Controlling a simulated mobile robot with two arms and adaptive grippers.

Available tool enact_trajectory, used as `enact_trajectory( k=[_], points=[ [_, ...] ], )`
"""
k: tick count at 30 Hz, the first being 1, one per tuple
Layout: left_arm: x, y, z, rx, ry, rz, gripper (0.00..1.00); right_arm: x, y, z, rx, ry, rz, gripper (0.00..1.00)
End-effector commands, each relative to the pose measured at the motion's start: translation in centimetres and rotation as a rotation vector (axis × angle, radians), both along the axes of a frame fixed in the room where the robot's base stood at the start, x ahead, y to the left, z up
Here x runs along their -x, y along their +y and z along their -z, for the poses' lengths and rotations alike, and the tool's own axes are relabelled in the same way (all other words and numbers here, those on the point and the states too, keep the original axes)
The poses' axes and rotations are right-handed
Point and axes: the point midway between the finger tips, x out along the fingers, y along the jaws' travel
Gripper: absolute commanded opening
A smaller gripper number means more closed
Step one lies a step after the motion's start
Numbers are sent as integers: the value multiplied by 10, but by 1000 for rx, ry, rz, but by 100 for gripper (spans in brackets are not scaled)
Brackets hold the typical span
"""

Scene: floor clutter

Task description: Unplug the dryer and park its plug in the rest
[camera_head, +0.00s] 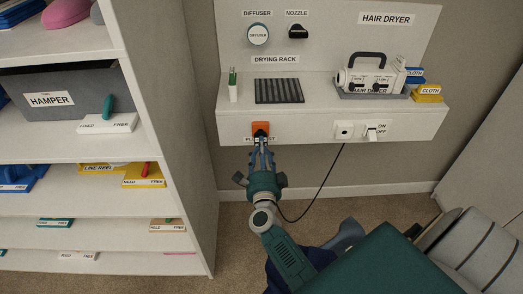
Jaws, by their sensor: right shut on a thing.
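My right gripper (262,146) is at the front of the white wall shelf, just below the orange plug rest (260,126). It is shut on the dryer's plug (261,133), a small dark piece mostly hidden by the fingers, at the rest's face. I cannot tell how deep the plug sits. The black cord (322,184) hangs from the shelf's underside and loops down toward the gripper. The white wall socket (344,129) shows no plug in it. An ON/OFF switch (373,132) is beside it. The white hair dryer (372,77) lies on its stand. My left gripper is not in view.
A white shelving unit (180,150) stands close on the left.

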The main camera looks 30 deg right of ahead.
Motion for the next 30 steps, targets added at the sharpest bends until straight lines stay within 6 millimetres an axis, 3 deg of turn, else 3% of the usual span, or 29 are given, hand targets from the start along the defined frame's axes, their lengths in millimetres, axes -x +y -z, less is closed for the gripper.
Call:
enact_trajectory(
  k=[27, 28, 30],
  points=[
    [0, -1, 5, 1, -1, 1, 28, -20, -12, 0, 0, 0, 0, 0],
    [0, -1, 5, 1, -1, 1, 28, -20, -12, 0, 0, 0, 0, 30],
    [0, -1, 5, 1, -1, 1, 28, -19, -12, 0, 0, 0, 0, 44]
  ],
)
